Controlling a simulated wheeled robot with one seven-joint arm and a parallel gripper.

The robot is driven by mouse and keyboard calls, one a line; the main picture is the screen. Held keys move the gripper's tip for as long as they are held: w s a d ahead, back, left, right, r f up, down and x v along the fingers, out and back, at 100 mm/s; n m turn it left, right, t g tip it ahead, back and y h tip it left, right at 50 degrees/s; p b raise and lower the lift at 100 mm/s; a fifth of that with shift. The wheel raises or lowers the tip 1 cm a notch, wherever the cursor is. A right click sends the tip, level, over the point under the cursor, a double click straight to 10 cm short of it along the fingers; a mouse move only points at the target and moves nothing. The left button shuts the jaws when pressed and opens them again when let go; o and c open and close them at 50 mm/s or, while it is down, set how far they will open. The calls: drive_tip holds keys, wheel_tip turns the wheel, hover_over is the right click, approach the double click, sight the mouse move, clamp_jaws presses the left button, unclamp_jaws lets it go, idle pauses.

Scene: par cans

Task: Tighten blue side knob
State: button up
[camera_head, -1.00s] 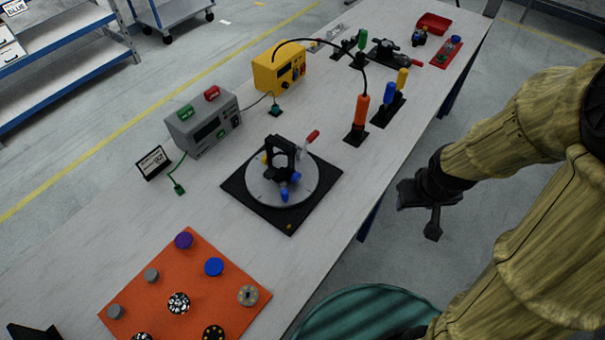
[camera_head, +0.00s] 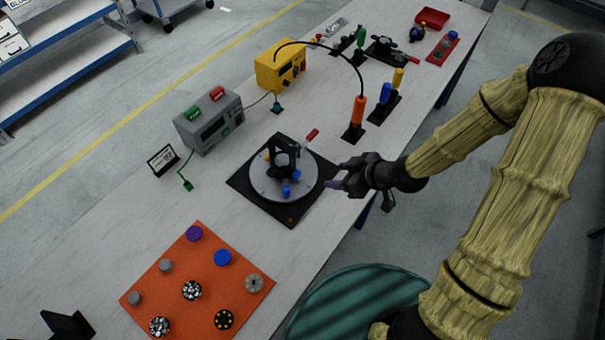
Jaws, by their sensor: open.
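A black fixture (camera_head: 283,152) stands on a round grey turntable plate (camera_head: 265,186), which lies on a black square base (camera_head: 290,212). A blue side knob (camera_head: 296,175) shows at the fixture's right side, and another blue knob (camera_head: 286,191) shows at its front. A yellow knob is partly hidden at the fixture's left. A lever with a red handle (camera_head: 312,135) rises behind it. My gripper (camera_head: 335,178) is open and empty, to the right of the fixture near the table's edge. Its fingers point left toward the blue side knob, apart from it.
An orange board (camera_head: 177,266) with several round knobs lies at the front left. A grey box (camera_head: 208,122) and a yellow box (camera_head: 280,64) stand behind the turntable. An orange-handled tool (camera_head: 357,112) stands upright beyond my gripper.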

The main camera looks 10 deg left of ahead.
sight(299, 176)
drive_tip(key=shift+f, duration=0.1)
drive_tip(key=p+x, duration=0.2)
drive_tip(key=x, duration=1.5)
drive_tip(key=shift+w+a, duration=0.1)
drive_tip(key=c, duration=1)
